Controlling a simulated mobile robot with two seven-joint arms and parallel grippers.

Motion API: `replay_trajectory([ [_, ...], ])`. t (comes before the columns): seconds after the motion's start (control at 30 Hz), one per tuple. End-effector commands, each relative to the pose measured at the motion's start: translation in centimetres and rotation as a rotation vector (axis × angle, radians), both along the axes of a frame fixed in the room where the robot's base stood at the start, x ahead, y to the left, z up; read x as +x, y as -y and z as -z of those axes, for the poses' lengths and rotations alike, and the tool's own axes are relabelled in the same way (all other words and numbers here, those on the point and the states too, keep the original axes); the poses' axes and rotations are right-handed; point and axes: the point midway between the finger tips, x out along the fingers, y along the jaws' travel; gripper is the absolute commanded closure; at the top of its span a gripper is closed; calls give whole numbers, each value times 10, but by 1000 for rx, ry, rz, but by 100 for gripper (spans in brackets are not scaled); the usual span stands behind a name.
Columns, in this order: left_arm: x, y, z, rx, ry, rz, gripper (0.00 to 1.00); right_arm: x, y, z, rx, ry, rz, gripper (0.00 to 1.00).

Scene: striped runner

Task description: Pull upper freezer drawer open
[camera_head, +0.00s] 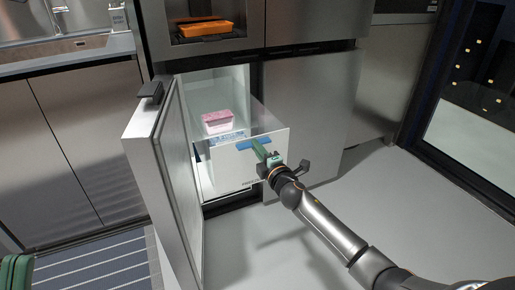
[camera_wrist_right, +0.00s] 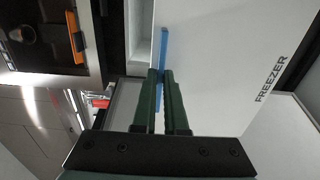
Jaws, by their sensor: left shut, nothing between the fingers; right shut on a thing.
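The upper freezer drawer (camera_head: 232,170) has a white front and a blue handle (camera_head: 244,146). It stands pulled out past the freezer opening, and a pink box (camera_head: 217,122) lies in it. My right gripper (camera_head: 258,149) is shut on the blue handle. In the right wrist view, its green fingers (camera_wrist_right: 159,78) close around the blue handle (camera_wrist_right: 164,50), beside the white front marked FREEZER (camera_wrist_right: 240,60). My left gripper (camera_head: 16,272) shows only in part, as a green piece at the lower left edge, away from the drawer.
The freezer's left door (camera_head: 150,150) stands swung open, close to the drawer's left side. The closed right door (camera_head: 315,110) is behind my right arm. An orange container (camera_head: 203,28) sits in the compartment above. A striped runner (camera_head: 100,265) lies lower left; grey floor is clear in front.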

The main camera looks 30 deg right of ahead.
Motion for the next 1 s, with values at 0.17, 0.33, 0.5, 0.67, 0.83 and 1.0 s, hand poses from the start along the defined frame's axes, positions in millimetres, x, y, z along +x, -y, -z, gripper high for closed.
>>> replay_trajectory([
  [0.17,0,0,0,-1,-1,-2,100,0,0,0,0,0,0,100],
  [0.33,0,0,0,-1,-1,-2,100,0,0,0,0,0,0,100],
  [0.5,0,0,1,0,-3,-2,100,0,0,0,0,0,0,73],
  [0.67,0,0,1,3,-4,1,100,0,0,0,0,0,0,60],
  [0.83,0,1,2,7,-4,2,100,0,0,0,0,0,0,60],
  [1.0,0,1,-1,9,-4,3,100,-7,0,0,0,-1,0,60],
])
